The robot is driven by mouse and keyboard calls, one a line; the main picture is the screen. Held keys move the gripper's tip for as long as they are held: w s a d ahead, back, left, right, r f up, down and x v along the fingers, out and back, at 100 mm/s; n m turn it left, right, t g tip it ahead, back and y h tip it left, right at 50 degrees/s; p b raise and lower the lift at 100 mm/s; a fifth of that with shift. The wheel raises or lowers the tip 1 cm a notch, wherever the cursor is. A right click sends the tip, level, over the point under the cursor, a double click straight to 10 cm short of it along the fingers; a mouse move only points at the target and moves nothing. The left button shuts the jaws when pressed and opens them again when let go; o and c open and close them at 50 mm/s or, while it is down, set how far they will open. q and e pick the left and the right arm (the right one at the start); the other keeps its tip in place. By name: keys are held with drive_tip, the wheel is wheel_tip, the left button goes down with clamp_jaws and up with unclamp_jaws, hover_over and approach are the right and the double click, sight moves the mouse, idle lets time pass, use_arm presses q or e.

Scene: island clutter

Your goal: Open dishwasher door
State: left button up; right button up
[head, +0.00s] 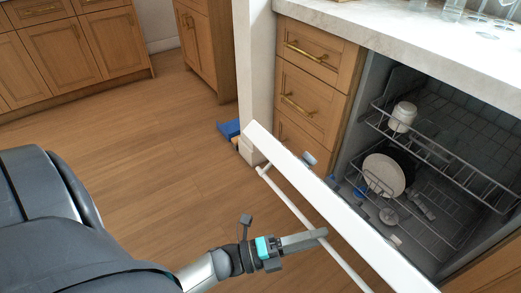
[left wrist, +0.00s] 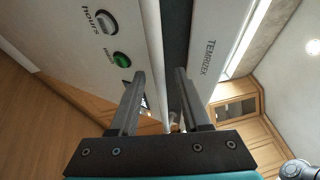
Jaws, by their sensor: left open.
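The dishwasher door (head: 335,210) is white and stands partly open, tilted out from the cabinet, so the inside shows behind it. A thin white handle bar (head: 287,199) runs along its outer face. My left gripper (head: 318,235) is at this bar. In the left wrist view, the gripper (left wrist: 158,82) is open, and the handle bar (left wrist: 152,45) runs between its two fingers. I cannot tell whether either finger touches it. The door's face (left wrist: 80,45) there carries a grey and a green button. My right gripper is not in view.
Inside the dishwasher are an upper wire rack (head: 437,158), a white cup (head: 402,116) and a white plate (head: 384,175). Wooden drawers (head: 310,65) stand left of it under a pale countertop (head: 400,30). A blue object (head: 229,129) lies on the floor. The wooden floor (head: 150,150) is mostly clear.

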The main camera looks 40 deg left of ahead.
use_arm(q)
drive_tip(key=p+v, duration=0.1)
drive_tip(key=v, duration=1.3)
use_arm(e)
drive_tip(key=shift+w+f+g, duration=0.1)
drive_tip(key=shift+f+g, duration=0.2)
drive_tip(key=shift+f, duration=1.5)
